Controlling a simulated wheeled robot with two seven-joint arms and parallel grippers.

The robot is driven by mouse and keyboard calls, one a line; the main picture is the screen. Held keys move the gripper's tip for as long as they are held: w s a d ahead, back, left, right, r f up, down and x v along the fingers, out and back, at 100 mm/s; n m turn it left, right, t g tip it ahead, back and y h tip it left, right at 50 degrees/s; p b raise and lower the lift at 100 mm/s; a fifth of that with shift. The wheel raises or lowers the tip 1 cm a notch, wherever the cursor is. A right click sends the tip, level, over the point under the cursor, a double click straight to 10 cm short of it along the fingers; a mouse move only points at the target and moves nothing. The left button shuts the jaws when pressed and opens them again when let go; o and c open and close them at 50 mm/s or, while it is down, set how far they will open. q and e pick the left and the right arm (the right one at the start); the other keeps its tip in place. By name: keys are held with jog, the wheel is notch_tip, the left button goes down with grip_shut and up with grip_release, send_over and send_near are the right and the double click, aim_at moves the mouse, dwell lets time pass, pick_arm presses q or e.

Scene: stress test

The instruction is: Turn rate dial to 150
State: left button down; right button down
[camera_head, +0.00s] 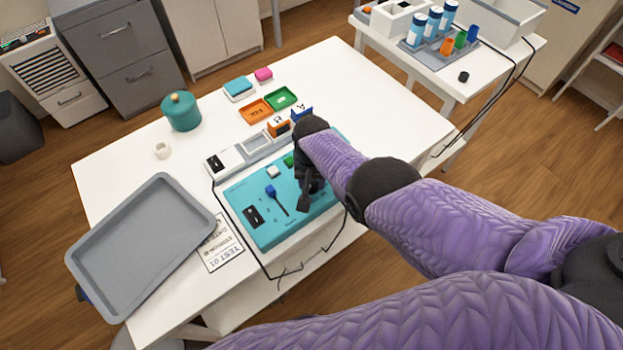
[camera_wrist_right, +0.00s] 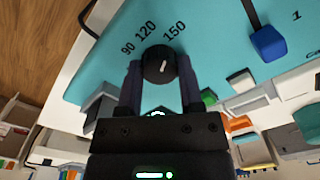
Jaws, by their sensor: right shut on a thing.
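The teal panel (camera_head: 298,226) lies on the white table. In the right wrist view, the black round rate dial (camera_wrist_right: 158,64) stands on the panel (camera_wrist_right: 205,25), with the printed numbers 90, 120 and 150 around it. The dial's short white mark leans toward the 150 side; I cannot tell its exact setting. My right gripper (camera_wrist_right: 160,72) is shut on the dial, one finger on each side. In the head view my right gripper (camera_head: 308,195) is over the panel's right part and hides the dial. My left gripper is not in view.
A blue switch (camera_wrist_right: 268,42) and a green button (camera_wrist_right: 208,97) are near the dial. A grey tray (camera_head: 145,245), a printed sheet (camera_head: 221,249) and a teal pot (camera_head: 181,111) are on the table. A black cable (camera_head: 262,266) runs along the panel's front.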

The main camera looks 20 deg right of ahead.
aim_at(312, 184)
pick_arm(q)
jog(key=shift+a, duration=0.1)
pick_arm(e)
jog(key=shift+m, duration=0.6)
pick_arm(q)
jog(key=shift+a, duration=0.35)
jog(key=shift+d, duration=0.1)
pick_arm(e)
jog(key=shift+c, duration=1.2)
grip_release()
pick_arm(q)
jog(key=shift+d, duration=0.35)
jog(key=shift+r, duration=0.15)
pick_arm(e)
jog(key=shift+r, duration=0.15)
pick_arm(q)
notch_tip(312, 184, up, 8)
jog(key=p, duration=0.8)
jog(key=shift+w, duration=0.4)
pick_arm(e)
notch_tip(312, 184, up, 10)
